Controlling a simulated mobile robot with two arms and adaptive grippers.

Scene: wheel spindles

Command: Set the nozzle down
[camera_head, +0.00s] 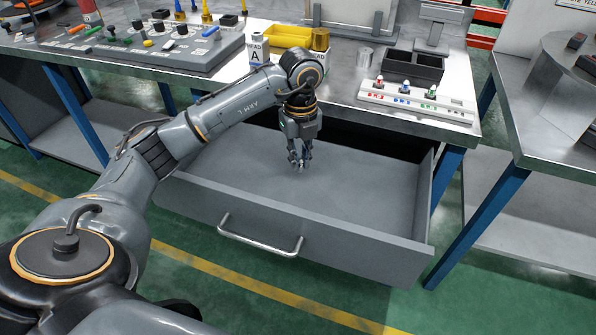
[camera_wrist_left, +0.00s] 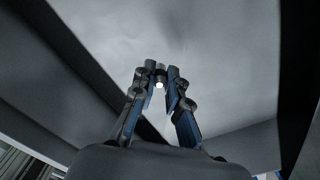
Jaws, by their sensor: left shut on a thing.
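My left gripper (camera_head: 299,160) points down into the open grey drawer (camera_head: 375,190), near its middle. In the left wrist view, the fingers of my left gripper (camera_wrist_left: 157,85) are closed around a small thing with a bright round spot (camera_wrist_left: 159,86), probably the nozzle. Most of it is hidden between the fingertips. The grey drawer floor (camera_wrist_left: 200,40) fills much of that view behind it. I cannot tell whether the held thing touches the floor. My right gripper is not in view.
The drawer's front panel with its handle (camera_head: 262,244) faces me. The drawer floor around the gripper is bare. On the bench above stand a yellow bin (camera_head: 290,38), a dark box (camera_head: 412,68) and a white tray with colored pieces (camera_head: 418,99).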

